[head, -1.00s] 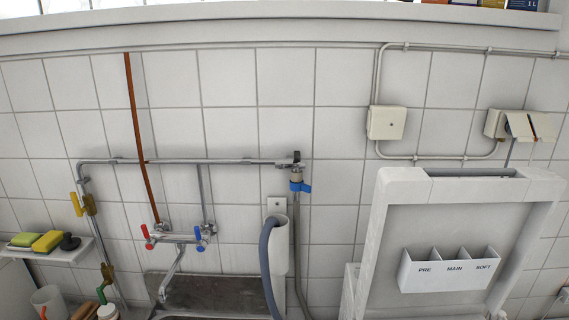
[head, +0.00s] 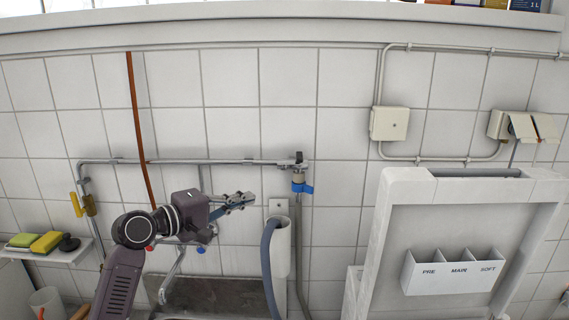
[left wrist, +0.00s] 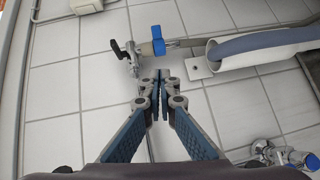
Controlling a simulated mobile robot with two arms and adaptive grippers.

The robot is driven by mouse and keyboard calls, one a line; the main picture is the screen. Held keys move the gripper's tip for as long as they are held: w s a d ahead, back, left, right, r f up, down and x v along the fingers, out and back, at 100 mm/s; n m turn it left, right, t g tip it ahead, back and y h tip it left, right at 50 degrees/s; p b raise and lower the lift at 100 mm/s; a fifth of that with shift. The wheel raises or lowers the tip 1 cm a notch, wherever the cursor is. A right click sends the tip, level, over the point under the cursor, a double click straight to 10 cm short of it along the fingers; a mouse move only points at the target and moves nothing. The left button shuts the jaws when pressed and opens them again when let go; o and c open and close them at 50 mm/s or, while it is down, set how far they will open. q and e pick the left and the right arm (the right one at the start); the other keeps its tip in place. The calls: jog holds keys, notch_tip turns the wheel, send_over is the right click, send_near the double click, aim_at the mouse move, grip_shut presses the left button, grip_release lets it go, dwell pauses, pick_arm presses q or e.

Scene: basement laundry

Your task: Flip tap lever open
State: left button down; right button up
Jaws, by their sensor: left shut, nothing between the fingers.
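A tap (head: 298,173) sits at the right end of the horizontal wall pipe, with a blue part (head: 303,188) on its body and a small dark lever (head: 298,156) at its top. In the left wrist view the dark lever (left wrist: 121,50) and the blue part (left wrist: 157,41) lie beyond the fingertips. My left gripper (head: 251,198) is shut and empty, pointing right, and appears left of the tap and slightly lower in the head view. In the left wrist view its closed fingertips (left wrist: 160,76) show a gap to the tap. My right gripper is not in view.
A grey hose (head: 268,262) hangs in a white holder (head: 283,247) below the tap. A mixer tap, partly hidden by my arm, has a spout (head: 172,272) over the sink. A white machine panel (head: 380,250) stands at right.

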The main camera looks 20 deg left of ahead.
aim_at(299, 159)
pick_arm(q)
notch_tip(299, 159, up, 7)
jog(key=a+n+t+h, duration=0.1)
jog(key=shift+a, duration=0.25)
jog(key=d+p+x, duration=0.1)
jog(key=p+x, duration=0.1)
jog(key=x, duration=0.2)
jog(key=s+p+x, duration=0.1)
jog(key=x, duration=0.3)
jog(key=d+p+x, duration=0.1)
jog(key=p+x, duration=0.1)
jog(key=x, duration=0.2)
jog(key=shift+w+d+r+p, duration=0.1)
jog(key=shift+d+p, duration=0.25)
jog(key=shift+d, duration=0.15)
jog(key=shift+a, duration=0.1)
